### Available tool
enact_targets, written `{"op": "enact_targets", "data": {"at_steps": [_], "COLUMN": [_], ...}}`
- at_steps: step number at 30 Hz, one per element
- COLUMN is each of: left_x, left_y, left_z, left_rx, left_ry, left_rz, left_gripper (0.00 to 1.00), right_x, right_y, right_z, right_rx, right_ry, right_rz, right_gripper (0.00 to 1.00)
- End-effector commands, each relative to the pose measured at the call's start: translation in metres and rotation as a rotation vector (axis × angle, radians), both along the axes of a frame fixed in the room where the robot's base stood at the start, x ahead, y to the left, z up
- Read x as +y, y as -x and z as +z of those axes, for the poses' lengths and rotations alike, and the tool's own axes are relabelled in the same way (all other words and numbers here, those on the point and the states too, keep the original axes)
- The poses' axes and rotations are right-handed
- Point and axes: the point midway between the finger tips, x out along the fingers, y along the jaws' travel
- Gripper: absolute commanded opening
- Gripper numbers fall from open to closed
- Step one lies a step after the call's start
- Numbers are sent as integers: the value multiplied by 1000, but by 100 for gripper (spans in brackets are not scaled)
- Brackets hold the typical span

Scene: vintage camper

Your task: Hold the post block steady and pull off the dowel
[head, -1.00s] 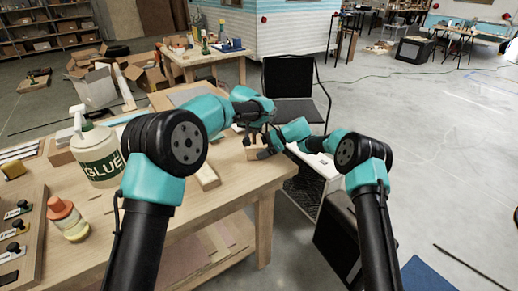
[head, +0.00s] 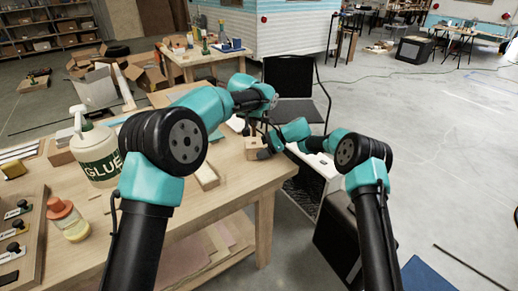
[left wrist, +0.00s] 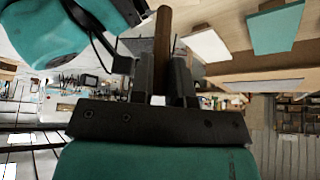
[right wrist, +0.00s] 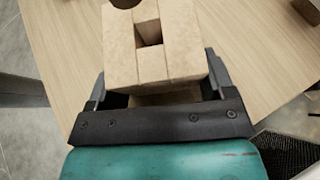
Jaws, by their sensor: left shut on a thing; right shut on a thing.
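The pale wooden post block (right wrist: 122,50) has a square opening in the face seen in the right wrist view, with a dark round spot cut by the frame's top edge. It also shows near the bench's right corner in the head view (head: 254,146). My right gripper (right wrist: 155,82) is shut on the block, one finger on each side. The brown dowel (left wrist: 163,40) stands between the fingers of my left gripper (left wrist: 161,82), which is shut on it. No block shows at the dowel in the left wrist view. In the head view my left arm is above the block, its fingers hard to make out.
The wooden bench (head: 160,225) carries a glue bottle (head: 95,150), an orange-capped bottle (head: 68,220) and a light wood strip (head: 207,176) left of the block. A black chair (head: 290,90) stands behind the bench's right end.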

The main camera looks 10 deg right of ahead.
Motion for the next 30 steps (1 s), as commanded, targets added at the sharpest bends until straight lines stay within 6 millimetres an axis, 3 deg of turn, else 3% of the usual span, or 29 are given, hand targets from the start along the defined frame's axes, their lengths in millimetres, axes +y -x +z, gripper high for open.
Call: {"op": "enact_targets", "data": {"at_steps": [1,2,9,20,30], "left_x": [0,0,0,0,0], "left_y": [0,0,0,0,0], "left_z": [0,0,0,0,0], "left_rx": [0,0,0,0,0], "left_ry": [0,0,0,0,0], "left_rz": [0,0,0,0,0], "left_gripper": [0,0,0,0,0], "right_x": [0,0,0,-4,-46], "right_y": [0,0,0,0,0], "right_z": [0,0,0,2,25], "right_rx": [0,0,0,0,-2], "right_ry": [0,0,0,0,1], "right_rz": [0,0,0,-1,-2], "right_gripper": [62,77,100,100,100]}}
